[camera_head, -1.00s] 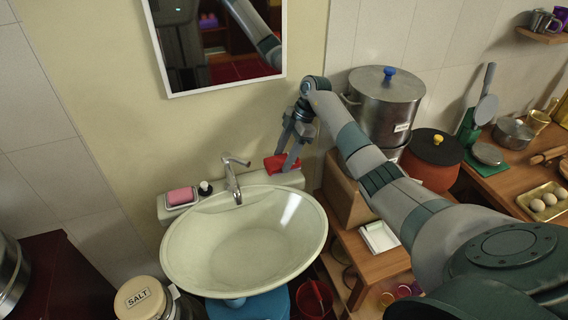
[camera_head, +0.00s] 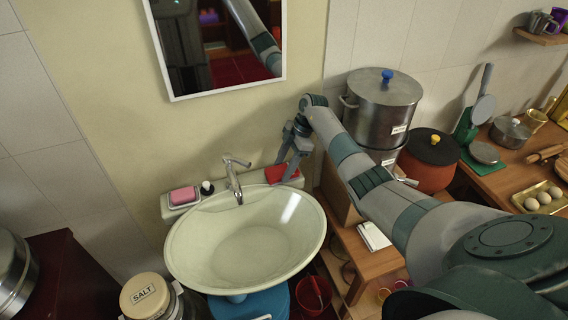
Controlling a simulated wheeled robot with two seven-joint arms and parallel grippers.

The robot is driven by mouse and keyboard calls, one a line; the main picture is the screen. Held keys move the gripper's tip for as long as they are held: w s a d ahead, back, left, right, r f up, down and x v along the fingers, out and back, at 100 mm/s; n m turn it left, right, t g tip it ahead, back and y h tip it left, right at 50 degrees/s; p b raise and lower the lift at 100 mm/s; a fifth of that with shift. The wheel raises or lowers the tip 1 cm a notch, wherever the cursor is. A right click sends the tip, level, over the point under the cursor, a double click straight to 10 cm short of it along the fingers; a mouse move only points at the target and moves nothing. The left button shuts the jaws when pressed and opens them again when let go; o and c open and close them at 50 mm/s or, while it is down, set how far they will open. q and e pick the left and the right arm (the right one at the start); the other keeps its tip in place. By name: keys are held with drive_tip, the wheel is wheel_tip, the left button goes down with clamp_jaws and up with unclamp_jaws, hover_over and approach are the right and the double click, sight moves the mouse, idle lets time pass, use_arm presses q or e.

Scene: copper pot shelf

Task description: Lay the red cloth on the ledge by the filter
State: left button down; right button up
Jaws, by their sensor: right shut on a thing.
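The red cloth (camera_head: 280,175) is a small folded piece at the right end of the pale ledge (camera_head: 254,180) behind the basin. My right gripper (camera_head: 284,172) points down and is shut on the cloth. The cloth is at about the ledge's top; I cannot tell whether it rests on it. The steel filter (camera_head: 381,112), with a blue-knobbed lid, stands to the right, partly behind my right arm. My left gripper is not in view.
The oval basin (camera_head: 245,240) lies in front of the ledge, with a chrome tap (camera_head: 235,180). A pink soap (camera_head: 183,195) in a dish and a small dark-topped bottle (camera_head: 207,188) sit on the ledge's left part. A mirror (camera_head: 220,40) hangs above.

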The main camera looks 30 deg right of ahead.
drive_tip(key=shift+f, duration=0.35)
drive_tip(key=o, duration=1.1)
drive_tip(key=shift+o, duration=0.2)
drive_tip(key=shift+r, duration=0.1)
